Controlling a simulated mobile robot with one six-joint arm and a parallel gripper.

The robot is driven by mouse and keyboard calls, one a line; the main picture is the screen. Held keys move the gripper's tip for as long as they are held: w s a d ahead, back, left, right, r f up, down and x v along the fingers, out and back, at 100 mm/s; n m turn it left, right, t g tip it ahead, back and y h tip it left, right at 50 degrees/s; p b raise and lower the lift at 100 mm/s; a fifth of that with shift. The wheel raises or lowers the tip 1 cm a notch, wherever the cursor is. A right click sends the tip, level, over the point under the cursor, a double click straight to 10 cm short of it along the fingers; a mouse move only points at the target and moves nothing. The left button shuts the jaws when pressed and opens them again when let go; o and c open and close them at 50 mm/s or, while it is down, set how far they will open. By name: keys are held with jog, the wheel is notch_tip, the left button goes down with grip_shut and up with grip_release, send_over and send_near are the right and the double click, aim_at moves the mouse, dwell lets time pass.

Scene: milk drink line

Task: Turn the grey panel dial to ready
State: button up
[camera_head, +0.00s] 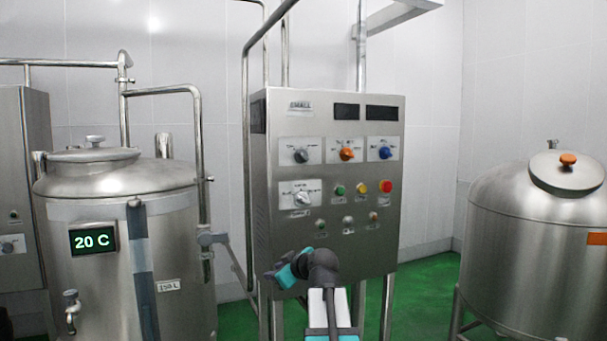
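The steel control panel (332,225) stands in the middle of the view with several dials on white plates. A dark grey dial (300,156) is at its upper left. A pale grey-white dial (302,199) sits below it, its pointer seeming tilted. The plate lettering is too small to read, so I cannot tell which position either dial points at. My gripper (276,274) is low in front of the panel, below the dials and apart from both. Its fingers are small and seen at an angle, so I cannot tell whether it is open.
An orange dial (347,154) and a blue dial (385,153) are right of the dark grey one. Green, yellow and red buttons (386,187) sit below. Steel tanks stand left (180,250) and right (530,250). A vertical pipe (248,170) runs along the panel's left side.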

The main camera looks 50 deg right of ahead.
jog(key=s+d+r+n+t+h+p, duration=0.1)
jog(key=s+d+r, duration=0.15)
jog(key=r, duration=0.55)
jog(key=s+d+r+t+h+p, duration=0.1)
jog(key=s+d+r, duration=0.15)
jog(key=r, duration=0.65)
jog(key=n+t+h+p, duration=0.1)
jog(key=t+h, duration=0.1)
jog(key=h, duration=0.1)
send_near(303, 155)
jog(key=v, duration=0.6)
jog(key=shift+w+d, duration=0.1)
jog(key=shift+d, duration=0.15)
jog(key=shift+w, duration=0.15)
jog(key=p+x, duration=0.5)
jog(key=x, duration=0.8)
jog(key=shift+w+p, duration=0.3)
